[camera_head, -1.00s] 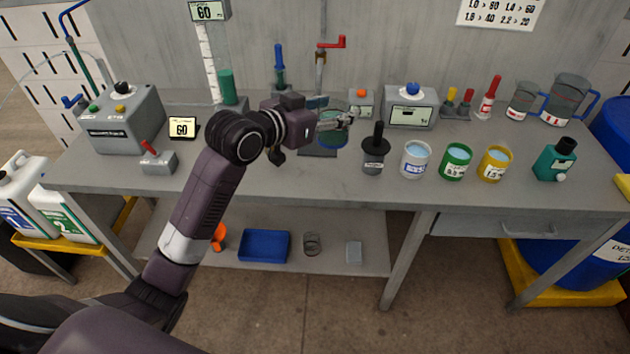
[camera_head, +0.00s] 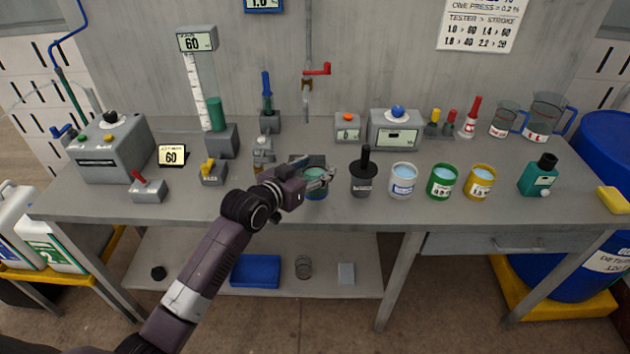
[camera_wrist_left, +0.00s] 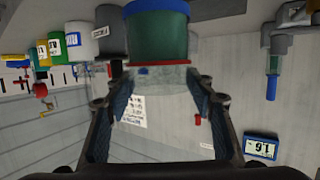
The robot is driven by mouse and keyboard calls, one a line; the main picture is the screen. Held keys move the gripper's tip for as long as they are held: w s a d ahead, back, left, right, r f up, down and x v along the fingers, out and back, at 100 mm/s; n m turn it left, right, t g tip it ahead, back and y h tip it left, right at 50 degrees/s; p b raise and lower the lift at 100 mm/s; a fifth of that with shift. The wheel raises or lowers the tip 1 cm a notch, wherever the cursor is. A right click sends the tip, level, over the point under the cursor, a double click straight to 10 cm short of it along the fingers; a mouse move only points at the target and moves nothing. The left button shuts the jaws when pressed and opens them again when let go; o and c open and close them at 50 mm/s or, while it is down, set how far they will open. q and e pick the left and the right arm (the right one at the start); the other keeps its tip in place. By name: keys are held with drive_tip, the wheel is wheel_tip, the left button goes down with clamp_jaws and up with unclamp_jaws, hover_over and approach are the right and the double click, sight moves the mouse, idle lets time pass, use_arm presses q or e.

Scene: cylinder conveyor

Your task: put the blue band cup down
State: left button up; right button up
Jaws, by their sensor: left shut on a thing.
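The blue band cup (camera_head: 316,188) holds green liquid and has a blue band round its base. My left gripper (camera_head: 318,174) is shut on it near its clear rim. The cup is at the front middle of the bench, just left of a dark plunger pot (camera_head: 363,180). I cannot tell whether its base touches the bench top. In the left wrist view, which looks upside down, the cup (camera_wrist_left: 158,38) sits between the two fingers of the gripper (camera_wrist_left: 160,82), with its blue band at the top edge. My right gripper is not in view.
A white cup (camera_head: 403,183), a green cup (camera_head: 442,184) and a yellow cup (camera_head: 480,184) stand in a row to the right. A dark plate (camera_head: 312,160) lies behind the held cup. Bare bench (camera_head: 330,212) shows along the front edge.

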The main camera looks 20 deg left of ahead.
use_arm(q)
drive_tip(key=shift+f, duration=2.35)
drive_tip(key=shift+f, duration=0.1)
drive_tip(key=o, duration=1.7)
drive_tip(key=b+v, duration=0.1)
drive_tip(key=v, duration=1.1)
